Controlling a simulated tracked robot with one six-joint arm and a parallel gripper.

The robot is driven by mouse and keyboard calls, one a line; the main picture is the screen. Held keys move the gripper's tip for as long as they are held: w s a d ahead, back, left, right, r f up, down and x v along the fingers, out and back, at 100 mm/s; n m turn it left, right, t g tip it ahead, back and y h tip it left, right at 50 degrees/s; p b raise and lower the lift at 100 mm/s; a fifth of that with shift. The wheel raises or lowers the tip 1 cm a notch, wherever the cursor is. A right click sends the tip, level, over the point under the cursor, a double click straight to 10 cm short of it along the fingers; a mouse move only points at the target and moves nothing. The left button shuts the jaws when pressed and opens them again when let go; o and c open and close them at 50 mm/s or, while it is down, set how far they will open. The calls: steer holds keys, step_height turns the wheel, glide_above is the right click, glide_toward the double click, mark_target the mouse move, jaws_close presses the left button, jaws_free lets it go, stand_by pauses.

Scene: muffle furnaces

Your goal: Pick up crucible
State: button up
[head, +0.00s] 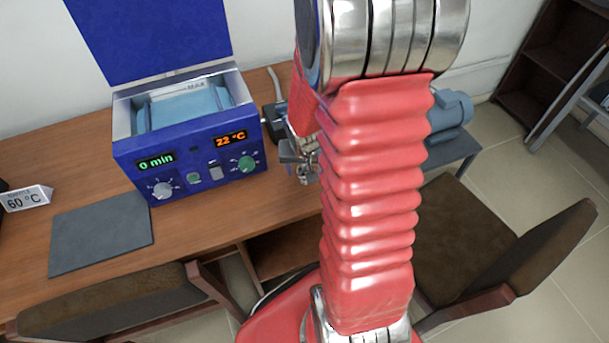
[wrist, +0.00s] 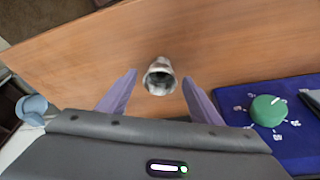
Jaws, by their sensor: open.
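The crucible (wrist: 160,77) is a small, whitish-grey cup with a dark inside. In the wrist view it is on the wooden table, its open mouth facing the camera. My gripper (wrist: 159,76) is open, with one finger on each side of the crucible in the picture and visible gaps to both. Nothing is held. I cannot tell how far the fingertips are from the crucible in depth. In the head view my gripper (head: 303,165) is beside the blue device, partly behind my red arm, and I cannot make out the crucible there.
A blue heating device (head: 185,130) with a raised lid stands on the wooden table (head: 75,160), reading 0 min and 22 °C. Its green knob (wrist: 267,110) is close on the right in the wrist view. A grey mat (head: 100,230), a 60 °C sign (head: 25,198) and a blue pump (head: 450,112) also show.

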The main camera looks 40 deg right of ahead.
steer(key=shift+w+d+f, duration=0.1)
steer(key=shift+w+f, duration=0.1)
steer(key=shift+f, duration=0.45)
steer(key=c, duration=1.1)
steer(key=shift+r, duration=0.1)
steer(key=shift+c, duration=0.2)
step_height(320, 180, up, 10)
stand_by(0.7)
